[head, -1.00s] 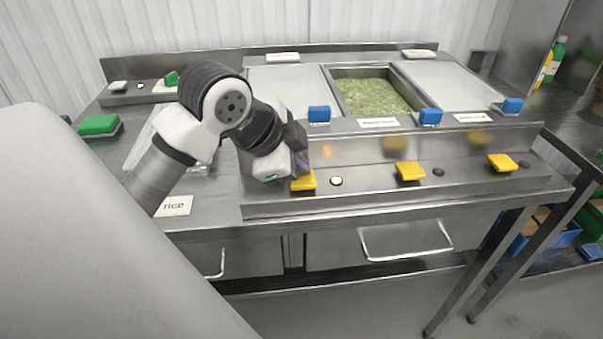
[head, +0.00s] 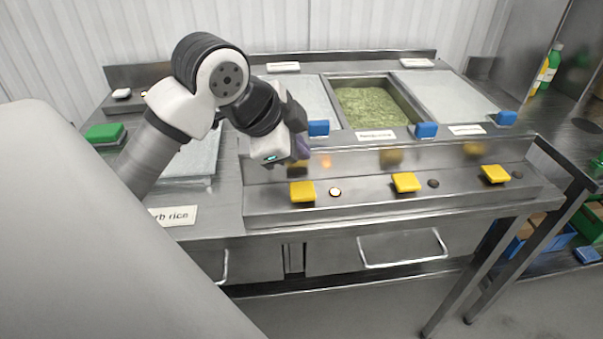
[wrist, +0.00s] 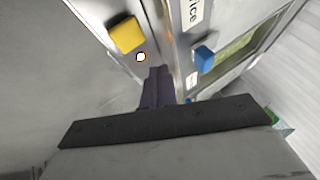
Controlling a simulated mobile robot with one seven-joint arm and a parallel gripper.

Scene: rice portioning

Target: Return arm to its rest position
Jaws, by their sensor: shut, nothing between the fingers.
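My gripper (head: 301,147) is in the head view, raised above the left end of the steel front ledge, apart from the things around it. In the wrist view its dark fingers (wrist: 157,88) are together and hold nothing. My arm is bent, with the elbow up at the left. A yellow block (head: 302,191) sits on the ledge just below the gripper. It also shows in the wrist view (wrist: 126,35). A blue block (head: 318,128) stands just right of the gripper in the head view.
The steel counter holds an open bin of green food (head: 372,108) between covered bins (head: 445,92). Further yellow blocks (head: 405,182) and round buttons (head: 335,192) line the ledge. A green block (head: 104,133) lies at the far left. The space in front of the counter is clear.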

